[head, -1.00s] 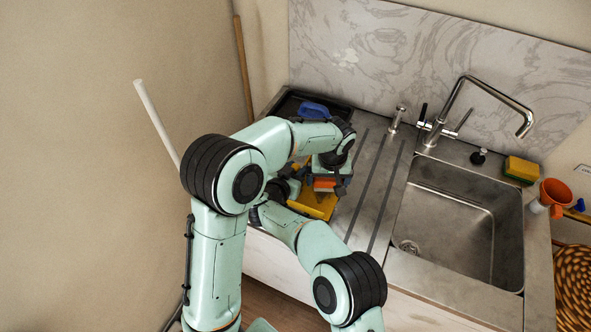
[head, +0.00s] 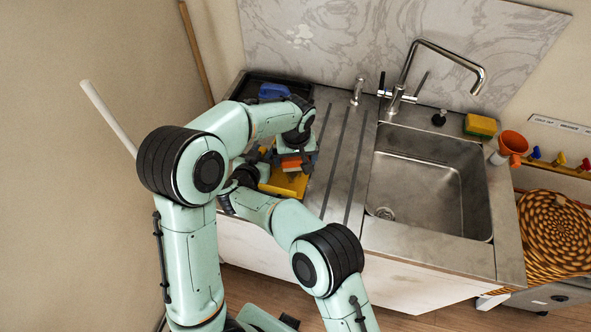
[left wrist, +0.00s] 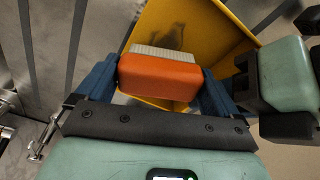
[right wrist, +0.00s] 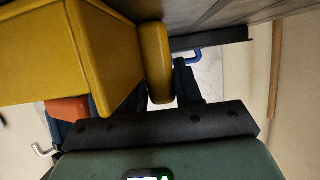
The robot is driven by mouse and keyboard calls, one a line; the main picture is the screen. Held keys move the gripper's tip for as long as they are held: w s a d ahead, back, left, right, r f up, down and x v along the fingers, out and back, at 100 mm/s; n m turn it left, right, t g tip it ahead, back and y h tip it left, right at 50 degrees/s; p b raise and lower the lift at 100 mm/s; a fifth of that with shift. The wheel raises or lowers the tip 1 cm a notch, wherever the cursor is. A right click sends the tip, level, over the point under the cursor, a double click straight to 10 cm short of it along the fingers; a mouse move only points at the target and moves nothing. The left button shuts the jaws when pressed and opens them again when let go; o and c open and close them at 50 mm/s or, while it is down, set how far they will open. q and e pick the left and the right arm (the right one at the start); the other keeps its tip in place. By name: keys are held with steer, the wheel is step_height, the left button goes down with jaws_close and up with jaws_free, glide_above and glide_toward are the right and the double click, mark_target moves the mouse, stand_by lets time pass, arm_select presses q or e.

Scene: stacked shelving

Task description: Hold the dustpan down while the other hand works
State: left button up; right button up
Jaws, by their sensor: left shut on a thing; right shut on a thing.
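The yellow dustpan (head: 286,185) lies on the steel drainboard left of the sink. In the right wrist view its handle (right wrist: 156,62) sits between the fingers of my right gripper (right wrist: 165,95), which is shut on it. My left gripper (left wrist: 160,85) is shut on an orange brush (left wrist: 158,77) with pale bristles. The brush is over the dustpan's open tray (left wrist: 180,20), bristles towards it; I cannot tell whether they touch. A dark patch (left wrist: 172,38) shows on the pan floor. In the head view my arms partly hide the pan and brush (head: 293,163).
A black tray with a blue item (head: 272,91) stands at the back left of the counter. The sink (head: 420,190), tap (head: 400,90) and a sponge (head: 480,126) are to the right. The ridged drainboard (head: 345,165) between is clear. A wall is close on the left.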

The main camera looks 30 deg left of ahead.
arm_select(q)
steer(key=shift+f, duration=0.15)
steer(key=shift+a+f, duration=0.1)
steer(key=shift+f, duration=0.55)
steer(key=shift+s, duration=0.1)
